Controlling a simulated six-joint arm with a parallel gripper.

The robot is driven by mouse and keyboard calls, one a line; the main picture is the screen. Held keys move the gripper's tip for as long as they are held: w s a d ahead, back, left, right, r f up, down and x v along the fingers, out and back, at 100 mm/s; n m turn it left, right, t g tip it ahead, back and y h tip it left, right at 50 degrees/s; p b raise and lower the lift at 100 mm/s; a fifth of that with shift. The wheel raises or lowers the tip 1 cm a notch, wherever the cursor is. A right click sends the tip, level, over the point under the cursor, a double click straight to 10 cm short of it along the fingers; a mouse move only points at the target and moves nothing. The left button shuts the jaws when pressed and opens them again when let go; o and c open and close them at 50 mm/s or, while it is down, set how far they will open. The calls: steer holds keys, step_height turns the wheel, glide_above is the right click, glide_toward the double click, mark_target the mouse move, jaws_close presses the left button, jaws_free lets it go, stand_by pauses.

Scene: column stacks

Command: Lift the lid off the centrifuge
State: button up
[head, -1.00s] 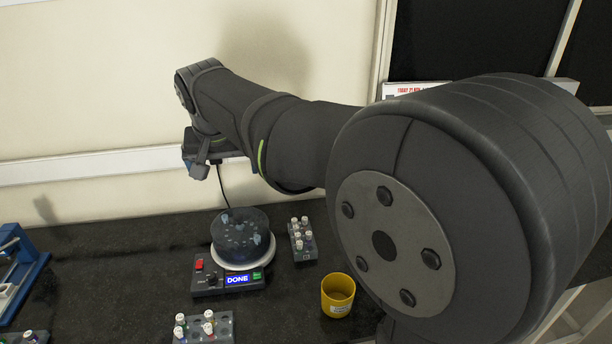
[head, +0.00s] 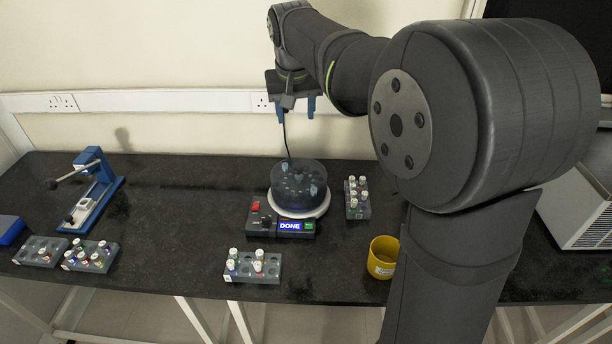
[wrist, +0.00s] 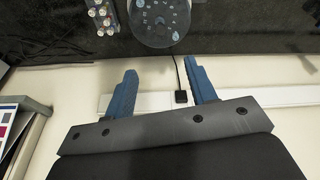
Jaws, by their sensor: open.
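The centrifuge (head: 267,221) stands on the dark bench, its display reading "DONE". Its round, see-through dark lid (head: 299,184) sits on top, over a white ring; several tube shapes show dimly through it. The lid also shows at the top of the wrist view (wrist: 160,20). My gripper (head: 296,116) hangs above and behind the centrifuge, near the wall, its two blue fingers apart and empty. In the wrist view the fingers (wrist: 160,80) are spread wide, and the lid lies beyond their tips, not between them.
A tube rack (head: 357,203) stands close right of the centrifuge, another rack (head: 262,270) in front. A yellow cup (head: 383,258) is at front right. A blue lever press (head: 92,192) and more racks (head: 90,256) are at left. A cable (head: 286,140) runs up behind the centrifuge.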

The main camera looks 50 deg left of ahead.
steer(key=w+a+f+n+g+h, duration=0.1)
steer(key=w+a+f+n+g, duration=0.1)
steer(key=w+a+f+n, duration=0.3)
glide_above(298, 166)
steer(key=shift+m, duration=0.4)
steer(key=f, duration=1.1)
steer(key=shift+w+d, duration=0.15)
steer(key=shift+d, duration=0.1)
steer(key=shift+a+f, duration=0.15)
steer(key=shift+f, duration=1.35)
steer(key=shift+a+f, duration=0.1)
steer(key=shift+f, duration=1.35)
steer(key=shift+c, duration=0.4)
jaws_close()
